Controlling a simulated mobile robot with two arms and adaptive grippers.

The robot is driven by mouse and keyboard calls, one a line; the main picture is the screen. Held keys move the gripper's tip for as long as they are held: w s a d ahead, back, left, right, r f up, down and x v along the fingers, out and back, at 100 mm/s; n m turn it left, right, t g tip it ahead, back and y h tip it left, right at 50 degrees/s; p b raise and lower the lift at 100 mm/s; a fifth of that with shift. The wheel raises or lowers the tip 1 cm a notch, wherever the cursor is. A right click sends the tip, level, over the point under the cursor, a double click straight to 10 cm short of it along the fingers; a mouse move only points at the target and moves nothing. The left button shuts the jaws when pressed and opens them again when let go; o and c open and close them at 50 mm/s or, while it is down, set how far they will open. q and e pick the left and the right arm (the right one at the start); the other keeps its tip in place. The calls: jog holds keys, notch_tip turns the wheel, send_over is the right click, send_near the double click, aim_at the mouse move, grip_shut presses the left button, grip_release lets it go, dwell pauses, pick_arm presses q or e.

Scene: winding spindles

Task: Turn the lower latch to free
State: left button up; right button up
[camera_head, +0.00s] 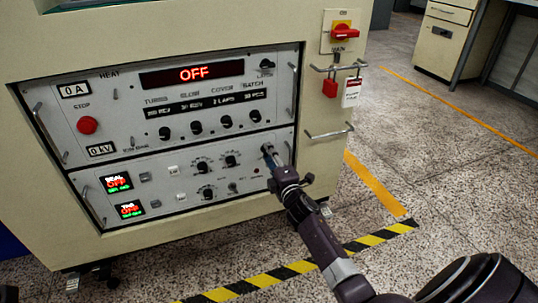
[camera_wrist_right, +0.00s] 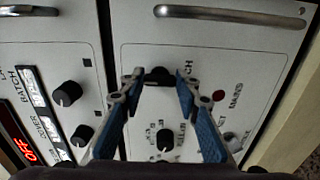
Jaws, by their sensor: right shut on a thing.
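The lower latch is a small black knob (camera_wrist_right: 158,76) on the lower grey panel (camera_head: 150,165), beside a partly covered label ending in "CH". My right gripper (camera_head: 268,152) reaches up to it at the panel's right end. In the right wrist view the blue-padded fingers of the right gripper (camera_wrist_right: 160,80) stand on either side of the knob, their tips closed on it. The head view hides most of the knob behind the fingers, and its turn angle cannot be read. The upper latch (camera_head: 264,64) is a separate black knob on the upper panel. My left gripper is not in view.
A metal bar handle (camera_wrist_right: 230,16) is close to the lower latch. Other dark knobs (camera_head: 231,161) and a red lamp (camera_wrist_right: 218,96) are nearby. A red main switch (camera_head: 345,32) and a tagged red padlock (camera_head: 330,88) are on the cabinet's right. Speckled floor is open at right.

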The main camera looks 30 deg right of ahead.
dwell(0.4)
jog(key=o, duration=1.2)
jog(key=shift+c, duration=0.2)
jog(key=shift+s, duration=0.1)
jog(key=v, duration=1.1)
jog(key=shift+s, duration=0.4)
jog(key=shift+f, duration=0.1)
